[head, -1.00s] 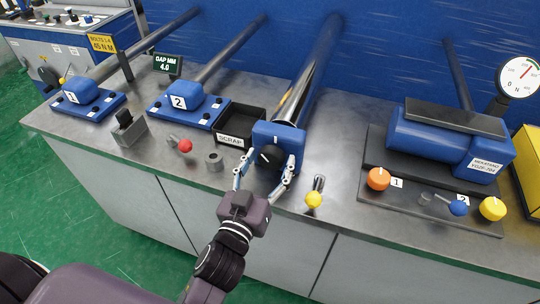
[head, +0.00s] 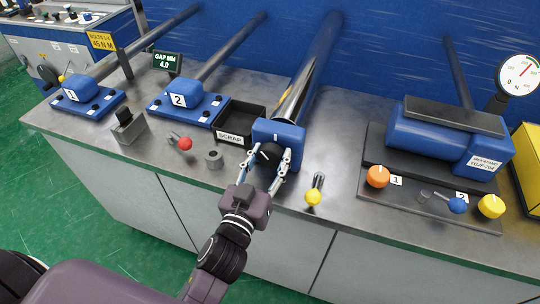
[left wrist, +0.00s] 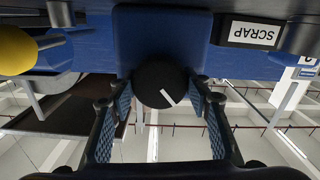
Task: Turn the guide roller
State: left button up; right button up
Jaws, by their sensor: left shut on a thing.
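The guide roller (head: 294,103) is a shiny metal cylinder running back from a blue end block (head: 290,131). A black round knob with a white pointer line sits on the block's front; it shows clearly in the left wrist view (left wrist: 158,82), its line slanting toward the lower right. My left gripper (head: 271,157) is shut on this knob, with one finger on each side; its fingertips also show in the left wrist view (left wrist: 160,92). The fingers partly hide the knob in the head view. My right gripper is not in view.
A yellow-knobbed lever (head: 313,197) stands close right of the block. A black scrap bin (head: 253,116), a metal stub (head: 214,160) and a red-knobbed lever (head: 185,143) lie left. The gap display (head: 167,62) reads 4.0. A blue unit (head: 440,138) with orange and yellow knobs is right.

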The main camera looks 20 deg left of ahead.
pick_arm(q)
jog(key=shift+m, duration=0.3)
jog(key=m+p, duration=0.1)
jog(key=m, duration=0.1)
jog(key=shift+r+m, duration=0.1)
jog(key=shift+m, duration=0.3)
jog(key=shift+m+p, duration=0.85)
jog(key=shift+m, duration=1.35)
jog(key=o, duration=1.2)
jog(key=shift+c, duration=0.2)
notch_tip(320, 180, up, 10)
jog(key=shift+d+f, duration=0.1)
